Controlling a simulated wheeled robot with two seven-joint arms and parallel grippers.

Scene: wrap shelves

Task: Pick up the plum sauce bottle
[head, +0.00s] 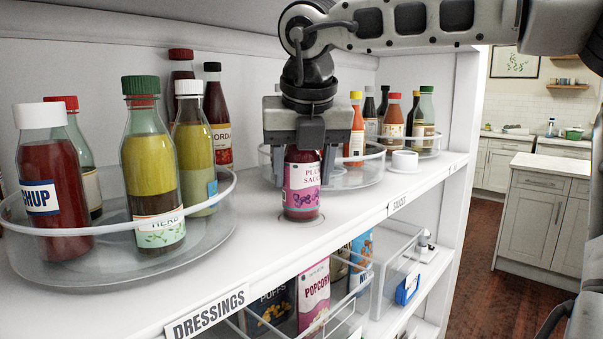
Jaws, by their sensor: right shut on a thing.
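The plum sauce bottle (302,196) stands upright on the white shelf, in the gap between two round clear trays. It has a pink and purple label and dark contents. My right gripper (303,155) comes down from above and is shut on the bottle's upper part, with a finger on each side. The bottle's cap and neck are hidden by the gripper. The bottle's base is at or very near the shelf surface; I cannot tell whether it touches. My left gripper is not in view.
A clear turntable (100,262) with several dressing bottles stands at left. Below, a bin holds a popcorn box (313,294). The shelf front around the bottle is clear.

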